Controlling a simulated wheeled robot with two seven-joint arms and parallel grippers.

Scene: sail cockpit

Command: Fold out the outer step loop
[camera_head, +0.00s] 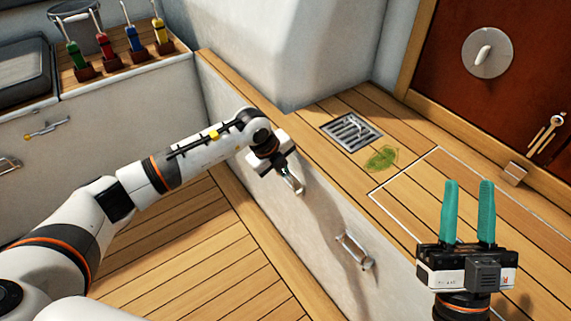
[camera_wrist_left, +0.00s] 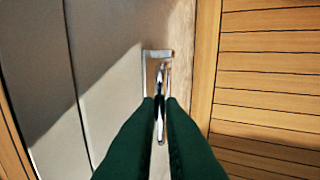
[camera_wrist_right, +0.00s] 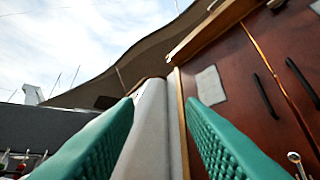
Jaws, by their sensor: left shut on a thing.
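A metal step loop (camera_wrist_left: 158,75) with a plate bracket (camera_wrist_left: 157,54) is fixed to the pale wall in the left wrist view. My left gripper (camera_head: 292,182) is at the pale bench front, with its green fingers closed around this loop. The loop runs from its bracket to between the fingers, which hide part of it. A second step loop (camera_head: 356,250) is on the same bench front, lower right and apart from my left gripper. My right gripper (camera_head: 470,186) is open and empty, raised over the wooden bench top, fingers pointing up in the picture.
The bench top holds a drain grate (camera_head: 351,131) and a green patch (camera_head: 382,158). A reddish-brown door panel (camera_head: 505,70) stands at the right. Colored-handled tools (camera_head: 105,47) and a metal bucket (camera_head: 75,25) sit at upper left. The slatted floor (camera_head: 200,250) is clear.

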